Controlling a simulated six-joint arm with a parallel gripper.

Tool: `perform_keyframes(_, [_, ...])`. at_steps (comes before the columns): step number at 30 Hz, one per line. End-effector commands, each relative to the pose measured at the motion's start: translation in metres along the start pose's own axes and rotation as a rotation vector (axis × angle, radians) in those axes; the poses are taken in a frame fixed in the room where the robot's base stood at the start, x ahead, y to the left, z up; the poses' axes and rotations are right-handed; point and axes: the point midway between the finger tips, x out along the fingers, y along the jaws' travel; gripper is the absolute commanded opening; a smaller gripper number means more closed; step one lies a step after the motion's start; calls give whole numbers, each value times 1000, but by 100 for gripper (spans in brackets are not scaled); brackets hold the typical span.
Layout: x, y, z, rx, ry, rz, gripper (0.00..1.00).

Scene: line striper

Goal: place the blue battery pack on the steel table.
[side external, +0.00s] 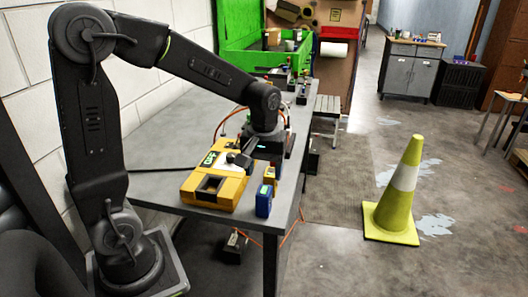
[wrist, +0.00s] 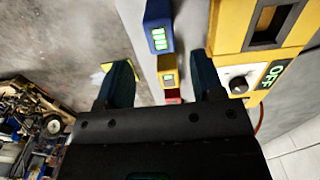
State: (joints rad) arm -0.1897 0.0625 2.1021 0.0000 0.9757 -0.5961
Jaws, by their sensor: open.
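The blue battery pack (side external: 263,202) stands upright near the front right corner of the steel table (side external: 160,181), with a green indicator on it. It also shows at the top of the wrist view (wrist: 158,14), beyond my fingertips. My gripper (wrist: 161,62) is open and empty. In the side view my gripper (side external: 268,148) is over the table's right side, behind the blue pack and apart from it. A yellow pack (side external: 271,173) stands just behind the blue one; in the wrist view this yellow pack (wrist: 167,64) appears between my fingers.
A yellow machine (side external: 231,192) with an OFF display lies left of the packs. A green bin (side external: 237,62) stands at the table's back. A traffic cone (side external: 398,205) stands on the floor at right.

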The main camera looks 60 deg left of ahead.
Motion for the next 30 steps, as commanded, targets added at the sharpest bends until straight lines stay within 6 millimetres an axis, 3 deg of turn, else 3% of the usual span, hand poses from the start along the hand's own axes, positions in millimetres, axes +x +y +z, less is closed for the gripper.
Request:
perform_keyframes(6, [-40,0,0,0,3,2,62])
perform_keyframes(14, [-61,-2,9,39,22,15,62])
perform_keyframes(22, [-86,-21,77,398,228,123,62])
perform_keyframes(27, [-87,-37,115,625,369,172,62])
perform_keyframes(30, [-85,-43,128,712,427,186,62])
